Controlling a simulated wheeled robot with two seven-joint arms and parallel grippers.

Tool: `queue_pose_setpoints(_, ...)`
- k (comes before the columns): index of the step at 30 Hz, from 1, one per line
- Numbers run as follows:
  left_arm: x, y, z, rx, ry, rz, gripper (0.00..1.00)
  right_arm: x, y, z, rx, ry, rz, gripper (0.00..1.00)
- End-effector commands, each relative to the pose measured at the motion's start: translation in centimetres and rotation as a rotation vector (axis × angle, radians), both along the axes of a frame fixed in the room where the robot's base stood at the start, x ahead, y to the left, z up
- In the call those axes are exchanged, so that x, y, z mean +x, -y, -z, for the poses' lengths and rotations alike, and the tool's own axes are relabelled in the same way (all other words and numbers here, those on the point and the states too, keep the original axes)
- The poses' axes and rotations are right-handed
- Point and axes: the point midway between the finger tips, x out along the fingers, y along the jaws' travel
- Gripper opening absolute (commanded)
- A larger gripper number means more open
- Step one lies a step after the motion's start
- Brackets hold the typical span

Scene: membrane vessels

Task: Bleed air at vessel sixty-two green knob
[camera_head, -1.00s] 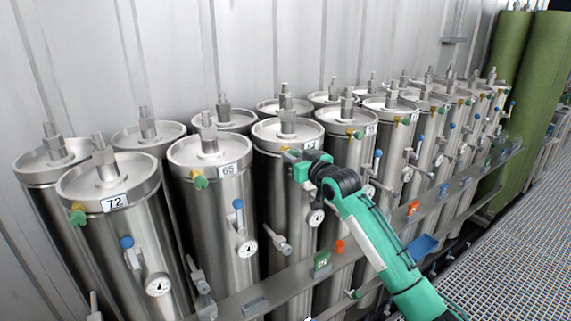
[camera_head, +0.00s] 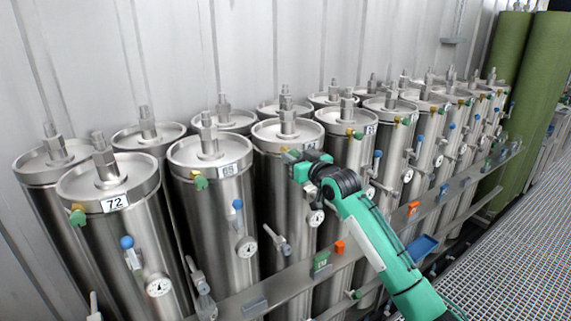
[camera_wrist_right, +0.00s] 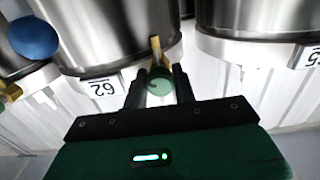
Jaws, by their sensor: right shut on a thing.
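Vessel sixty-two (camera_head: 283,185) is a steel cylinder near the middle of the head view. Its label, reading 62 upside down (camera_wrist_right: 103,89), shows in the wrist view. Its green knob (camera_wrist_right: 159,86) sits on a brass fitting (camera_wrist_right: 156,53) at the vessel's top rim. My right gripper (camera_head: 291,155) reaches the front of the rim from the right. In the wrist view its two dark fingers (camera_wrist_right: 158,92) are shut on the green knob, one on each side. In the head view the gripper mostly hides the knob. My left gripper is not in view.
A vessel labelled 72 (camera_head: 122,225) and another vessel (camera_head: 215,215) with a green knob stand to the left. Several more vessels recede to the right. A metal rail (camera_head: 290,286) with small coloured boxes runs in front. A grating floor (camera_head: 505,250) lies at the right.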

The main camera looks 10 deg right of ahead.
Motion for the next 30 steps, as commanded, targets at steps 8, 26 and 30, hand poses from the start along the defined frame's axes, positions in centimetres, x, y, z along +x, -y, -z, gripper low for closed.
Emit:
queue_pose_setpoints(8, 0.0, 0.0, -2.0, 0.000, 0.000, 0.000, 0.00, 0.0, -0.1, -0.4, 0.130, -0.050, 0.000, 0.07)
queue_pose_setpoints(26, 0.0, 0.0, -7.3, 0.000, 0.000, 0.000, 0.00, 0.0, 0.0, -0.4, 0.651, -0.238, 0.001, 0.07)
queue_pose_setpoints(30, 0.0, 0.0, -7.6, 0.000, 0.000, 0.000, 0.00, 0.0, -0.1, -0.1, 0.715, -0.261, 0.000, 0.07)
